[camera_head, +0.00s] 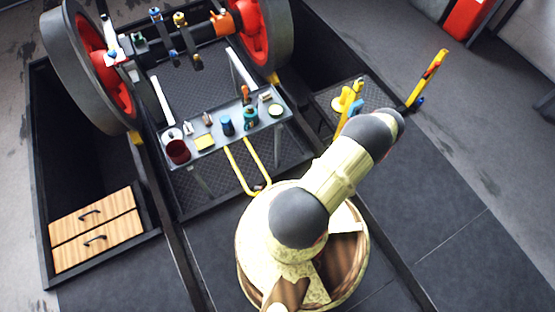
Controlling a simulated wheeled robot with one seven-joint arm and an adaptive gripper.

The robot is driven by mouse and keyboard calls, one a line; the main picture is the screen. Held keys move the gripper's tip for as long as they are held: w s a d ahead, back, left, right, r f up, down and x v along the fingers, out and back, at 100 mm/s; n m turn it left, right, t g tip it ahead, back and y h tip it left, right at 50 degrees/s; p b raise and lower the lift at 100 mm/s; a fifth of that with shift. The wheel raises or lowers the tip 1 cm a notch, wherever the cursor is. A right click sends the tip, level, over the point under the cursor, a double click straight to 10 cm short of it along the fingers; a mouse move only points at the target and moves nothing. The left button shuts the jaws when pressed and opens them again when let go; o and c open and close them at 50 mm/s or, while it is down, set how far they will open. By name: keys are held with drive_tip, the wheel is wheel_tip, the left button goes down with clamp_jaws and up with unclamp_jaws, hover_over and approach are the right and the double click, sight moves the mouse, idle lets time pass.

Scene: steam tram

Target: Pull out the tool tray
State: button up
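The tool tray (190,152) is a long grey tray on legs. It stands over the dark textured floor between two big wheels. A dark red cup, a yellow block, blue and teal containers and other small items stand on it. A yellow U-shaped handle (234,164) extends from the tray's front side toward my body, and its closed end lies near a small dark item. My cream arm with dark grey joints reaches up to the right of the tray. I cannot make out my gripper; the arm's far end seems to hide it.
Large dark wheels with red hubs (254,40) stand on an axle behind the tray. Wooden drawers (95,225) sit at the lower left. Right of the tray are yellow tools (344,112) and a yellow-and-red upright post (428,78). Floor at the right is open.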

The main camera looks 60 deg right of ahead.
drive_tip(key=v, duration=1.1)
drive_tip(key=shift+r, duration=0.1)
